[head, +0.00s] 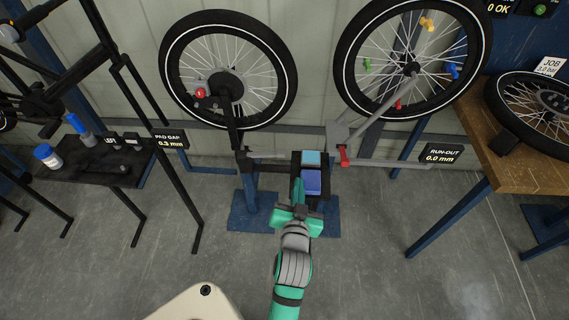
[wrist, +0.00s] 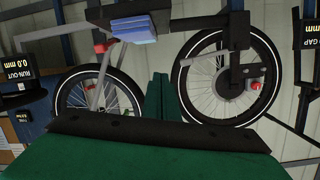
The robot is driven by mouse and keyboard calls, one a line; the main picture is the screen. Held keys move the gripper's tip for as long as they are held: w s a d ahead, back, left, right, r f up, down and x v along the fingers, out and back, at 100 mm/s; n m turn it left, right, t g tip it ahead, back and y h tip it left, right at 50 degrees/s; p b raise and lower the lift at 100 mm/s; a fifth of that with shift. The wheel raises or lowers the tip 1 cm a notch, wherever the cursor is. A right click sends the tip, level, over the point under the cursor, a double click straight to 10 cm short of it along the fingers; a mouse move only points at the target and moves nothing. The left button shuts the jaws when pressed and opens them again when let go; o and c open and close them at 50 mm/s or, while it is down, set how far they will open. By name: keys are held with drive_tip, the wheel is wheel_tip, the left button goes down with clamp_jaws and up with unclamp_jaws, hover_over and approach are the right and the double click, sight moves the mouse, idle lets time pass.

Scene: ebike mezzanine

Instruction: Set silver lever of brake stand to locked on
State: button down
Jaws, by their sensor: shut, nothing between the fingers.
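The brake stand (head: 236,128) is the dark post at the left wheel, which has a disc and a red knob. A short silver lever (head: 266,155) sticks out level to the right from the post's lower block. In the upside-down wrist view the lever (wrist: 187,62) points left from the post (wrist: 238,50). My gripper (head: 298,186) is shut and empty, low in front of the stands and to the right of the lever, apart from it. Its fingers also show in the wrist view (wrist: 163,98). The lever is not hidden.
A dark tray with blue pads (head: 312,181) lies by my gripper. The right truing stand (head: 375,125) has a red handle (head: 344,156). A "PAD GAP 0.3 mm" sign (head: 171,139) and "RUN-OUT 0.0 mm" sign (head: 443,154) flank them. A wooden bench (head: 480,125) stands right; floor in front is clear.

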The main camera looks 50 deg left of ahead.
drive_tip(key=s+d+f+m+t+h, duration=0.1)
drive_tip(key=s+d+f+h, duration=0.1)
drive_tip(key=d, duration=0.5)
drive_tip(key=s+d+f+m+t+h, duration=0.1)
drive_tip(key=s+d+f+m+h, duration=0.15)
drive_tip(key=d, duration=0.55)
drive_tip(key=s+d+f+t+h, duration=0.1)
drive_tip(key=d+f+t, duration=0.15)
drive_tip(key=d, duration=0.45)
drive_tip(key=s+d+r+m+h, duration=0.2)
drive_tip(key=s+d+h, duration=0.3)
drive_tip(key=s+d, duration=0.8)
drive_tip(key=shift+s+r+m, duration=0.35)
drive_tip(key=shift+s, duration=0.5)
drive_tip(key=shift+w+a+h, duration=0.1)
drive_tip(key=shift+h, duration=0.15)
